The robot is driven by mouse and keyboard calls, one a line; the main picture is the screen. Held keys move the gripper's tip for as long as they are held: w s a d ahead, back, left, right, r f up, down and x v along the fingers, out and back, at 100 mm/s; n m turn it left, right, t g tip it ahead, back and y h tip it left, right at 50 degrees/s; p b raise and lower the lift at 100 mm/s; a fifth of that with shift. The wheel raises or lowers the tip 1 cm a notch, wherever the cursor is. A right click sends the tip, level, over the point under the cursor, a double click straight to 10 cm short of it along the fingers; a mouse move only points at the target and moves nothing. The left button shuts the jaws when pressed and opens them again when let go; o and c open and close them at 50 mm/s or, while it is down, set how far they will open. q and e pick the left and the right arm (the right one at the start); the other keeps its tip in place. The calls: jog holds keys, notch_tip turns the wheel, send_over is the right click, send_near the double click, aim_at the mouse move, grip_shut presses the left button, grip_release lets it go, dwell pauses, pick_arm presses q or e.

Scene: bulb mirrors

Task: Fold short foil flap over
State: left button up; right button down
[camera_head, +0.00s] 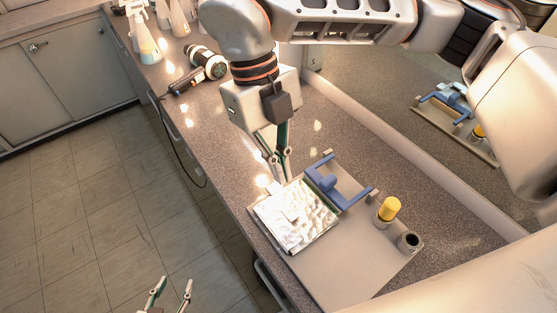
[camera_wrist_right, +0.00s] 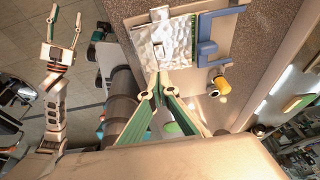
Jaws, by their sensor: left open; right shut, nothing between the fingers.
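The crumpled silver-white foil (camera_head: 297,222) lies in a shallow tray on a grey board; it also shows in the right wrist view (camera_wrist_right: 165,42). I cannot clearly tell the short flap from the rest of the foil. My right gripper (camera_head: 281,178) points down at the foil's far edge, its fingers shut and empty. In the right wrist view its tips (camera_wrist_right: 157,92) meet just in front of the foil's near edge; contact cannot be told. My left gripper (camera_head: 168,294) is open and empty, low over the floor, away from the counter; it also shows in the right wrist view (camera_wrist_right: 63,45).
A blue bracket (camera_head: 335,185) stands beside the foil. A yellow-topped piece (camera_head: 389,208) and a dark-mouthed cup (camera_head: 409,241) stand right of it. The board's front (camera_head: 345,270) is bare. A mirror at right reflects the set.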

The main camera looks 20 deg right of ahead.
send_near(290, 213)
jog(key=x, duration=0.5)
jog(key=shift+s+d+f, duration=0.1)
jog(key=shift+s+f, duration=0.05)
jog(key=shift+s, duration=0.25)
pick_arm(q)
jog(key=shift+f, duration=0.1)
pick_arm(e)
jog(key=shift+f, duration=0.6)
jog(key=shift+d+f+y+b, duration=0.2)
jog(key=shift+f+y+b, duration=0.1)
jog(key=shift+f, duration=0.1)
jog(key=shift+w+f, duration=0.1)
jog(key=shift+f, duration=0.05)
pick_arm(q)
jog(key=shift+a+f, duration=0.15)
jog(key=shift+f, duration=0.05)
jog(key=shift+w+r, duration=0.1)
jog(key=shift+r, duration=0.05)
pick_arm(e)
jog(key=shift+r, duration=0.3)
pick_arm(q)
jog(key=shift+w+r+p, duration=0.2)
jog(key=shift+r+p, duration=0.25)
jog(key=shift+r, duration=0.2)
pick_arm(e)
jog(key=shift+r, duration=0.7)
